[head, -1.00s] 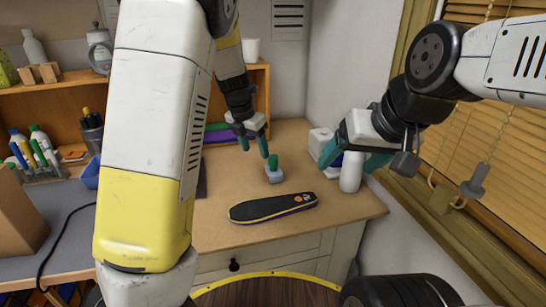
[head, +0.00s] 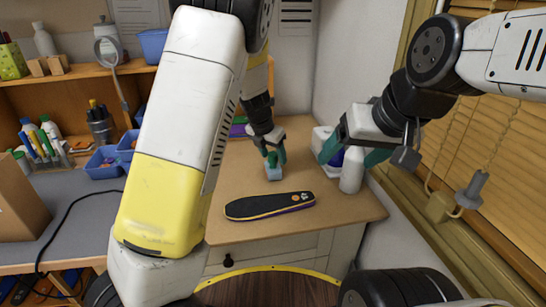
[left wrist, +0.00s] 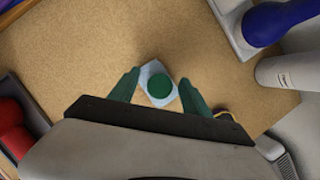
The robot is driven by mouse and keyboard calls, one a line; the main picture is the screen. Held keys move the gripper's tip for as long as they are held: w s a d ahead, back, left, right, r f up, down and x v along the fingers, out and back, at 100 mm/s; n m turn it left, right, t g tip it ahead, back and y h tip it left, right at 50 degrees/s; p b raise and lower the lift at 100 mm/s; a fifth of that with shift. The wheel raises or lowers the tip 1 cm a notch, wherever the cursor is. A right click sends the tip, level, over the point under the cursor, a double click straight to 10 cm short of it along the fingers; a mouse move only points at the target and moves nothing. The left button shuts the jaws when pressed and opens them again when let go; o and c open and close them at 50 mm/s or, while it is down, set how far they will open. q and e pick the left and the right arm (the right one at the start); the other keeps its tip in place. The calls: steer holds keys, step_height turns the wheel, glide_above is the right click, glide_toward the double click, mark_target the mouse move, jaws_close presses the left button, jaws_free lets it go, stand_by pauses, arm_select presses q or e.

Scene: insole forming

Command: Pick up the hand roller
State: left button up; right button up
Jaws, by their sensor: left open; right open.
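A small block with a green upright grip and a pale blue-grey base, apparently the hand roller (head: 273,173), stands on the tan table top (head: 240,175). My left gripper (head: 272,154) is open, directly above it, with one finger on each side of the green grip. In the left wrist view the round green top of the hand roller (left wrist: 159,87) shows between the open fingers (left wrist: 157,90), with gaps on both sides. My right gripper (head: 348,152) is open near the white bottle at the table's right side, holding nothing visible.
A black insole (head: 270,205) with a purple-and-yellow edge lies in front of the hand roller. A white bottle (head: 351,172) and a blue object in a white holder (left wrist: 275,22) stand to the right. A red object (left wrist: 12,128) lies at the left in the wrist view.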

arm_select(q)
jaws_close()
steer(key=shift+r, duration=0.15)
stand_by(0.4)
steer(key=shift+r, duration=0.5)
step_height(320, 180, up, 2)
steer(key=shift+r, duration=0.2)
steer(key=s+a, duration=0.2)
steer(key=s, duration=0.5)
steer(key=s+a+r, duration=0.1)
steer(key=s, duration=0.7)
steer(key=shift+s+a+r, duration=0.2)
steer(key=shift+s+a, duration=0.1)
steer(key=shift+a, duration=0.05)
